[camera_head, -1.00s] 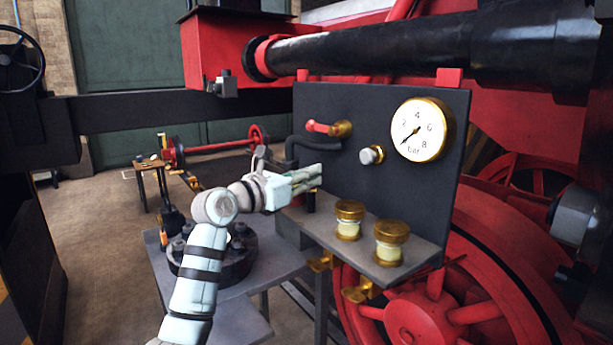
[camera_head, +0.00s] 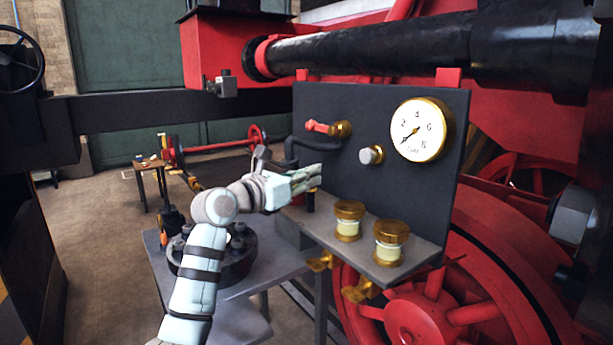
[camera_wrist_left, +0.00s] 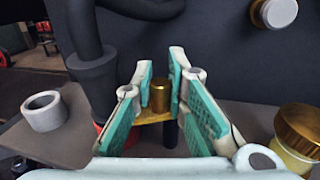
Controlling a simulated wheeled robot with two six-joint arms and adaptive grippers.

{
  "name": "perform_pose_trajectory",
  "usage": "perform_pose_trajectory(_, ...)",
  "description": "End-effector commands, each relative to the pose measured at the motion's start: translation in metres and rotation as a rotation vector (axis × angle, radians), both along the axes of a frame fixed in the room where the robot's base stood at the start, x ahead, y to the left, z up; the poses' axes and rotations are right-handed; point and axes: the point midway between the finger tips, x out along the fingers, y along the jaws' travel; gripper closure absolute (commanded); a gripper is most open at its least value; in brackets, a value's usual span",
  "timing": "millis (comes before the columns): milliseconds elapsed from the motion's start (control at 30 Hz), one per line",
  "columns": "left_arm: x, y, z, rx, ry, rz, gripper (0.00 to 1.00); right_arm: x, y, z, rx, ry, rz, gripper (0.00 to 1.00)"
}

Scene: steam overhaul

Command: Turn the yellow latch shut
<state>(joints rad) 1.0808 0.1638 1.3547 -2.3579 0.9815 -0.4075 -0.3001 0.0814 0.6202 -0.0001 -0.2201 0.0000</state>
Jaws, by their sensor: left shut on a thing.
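The yellow latch (camera_wrist_left: 160,96) shows in the left wrist view as a short brass-yellow post on a flat yellow piece. It stands between the two teal-padded fingers of my left gripper (camera_wrist_left: 166,95). The fingers are closed around the post. In the head view my left gripper (camera_head: 318,177) is at the left edge of the dark panel, just above the shelf, and its fingers hide most of the latch there. My right gripper is in neither current view.
The dark panel (camera_head: 375,185) carries a red-handled valve (camera_head: 325,128), a silver knob (camera_head: 371,155) and a pressure gauge (camera_head: 420,130). Two brass-capped jars (camera_head: 348,221) (camera_head: 390,243) stand on the shelf, right of my gripper. A dark pipe (camera_wrist_left: 92,60) rises close on the left.

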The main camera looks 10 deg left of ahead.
Motion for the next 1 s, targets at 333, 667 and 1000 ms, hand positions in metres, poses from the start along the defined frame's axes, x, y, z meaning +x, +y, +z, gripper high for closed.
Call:
perform_pose_trajectory(333, 0.0, 0.0, 0.0, 0.0, 0.001, 0.0, 0.77, 0.0, 0.0, 0.0, 0.0, 0.0, 0.0, 0.6)
perform_pose_trajectory(667, -0.024, 0.014, -0.001, 0.004, -0.002, 0.002, 0.77, 0.0, 0.001, 0.0, 0.001, 0.0, -0.001, 0.6)
perform_pose_trajectory(1000, -0.098, 0.053, -0.001, 0.004, 0.0, 0.003, 0.77, 0.0, 0.001, 0.0, 0.001, 0.0, -0.001, 0.6)
